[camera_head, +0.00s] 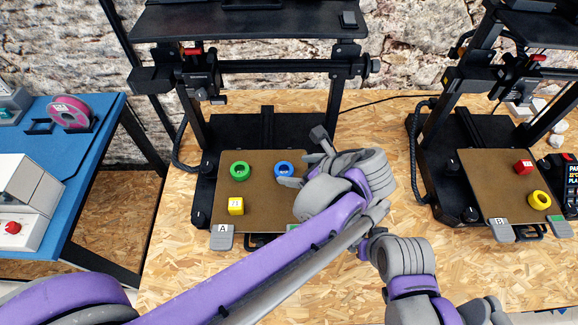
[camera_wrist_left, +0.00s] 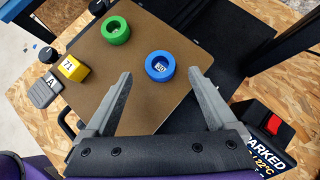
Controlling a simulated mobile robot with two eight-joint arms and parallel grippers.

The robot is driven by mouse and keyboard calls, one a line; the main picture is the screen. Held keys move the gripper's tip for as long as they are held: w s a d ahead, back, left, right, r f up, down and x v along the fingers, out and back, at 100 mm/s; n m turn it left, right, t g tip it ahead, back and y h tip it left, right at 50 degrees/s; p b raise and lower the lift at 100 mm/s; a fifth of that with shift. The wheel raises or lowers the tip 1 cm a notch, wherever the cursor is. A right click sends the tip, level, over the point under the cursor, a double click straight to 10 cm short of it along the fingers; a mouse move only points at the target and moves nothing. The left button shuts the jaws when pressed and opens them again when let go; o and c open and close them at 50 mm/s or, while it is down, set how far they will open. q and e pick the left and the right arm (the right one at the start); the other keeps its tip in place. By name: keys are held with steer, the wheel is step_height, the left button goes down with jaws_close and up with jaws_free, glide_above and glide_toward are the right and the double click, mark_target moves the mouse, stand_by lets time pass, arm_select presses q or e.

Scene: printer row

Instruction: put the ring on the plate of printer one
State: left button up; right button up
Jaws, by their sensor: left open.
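A blue ring (camera_head: 277,166) with a small label in its centre lies on the brown plate (camera_head: 262,203) of the left printer, tagged A. It also shows in the left wrist view (camera_wrist_left: 172,60). A green ring (camera_head: 233,169) lies beside it to the left, with a yellow numbered cube (camera_head: 236,206) nearer the front. My left gripper (camera_head: 302,159) is open and empty over the plate's right part; in the left wrist view its fingers (camera_wrist_left: 160,75) are apart, with the blue ring between and just beyond their tips. My right gripper (camera_head: 370,222) is partly hidden behind the left arm.
The right printer's plate, tagged B (camera_head: 499,222), carries a red cube (camera_head: 523,167) and a yellow ring (camera_head: 539,200). A parked-status screen (camera_wrist_left: 268,155) shows at the lower right of the wrist view. A blue table (camera_head: 92,150) with a magenta spool stands left.

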arm_select(q)
steer(key=v, duration=0.7)
stand_by(0.3)
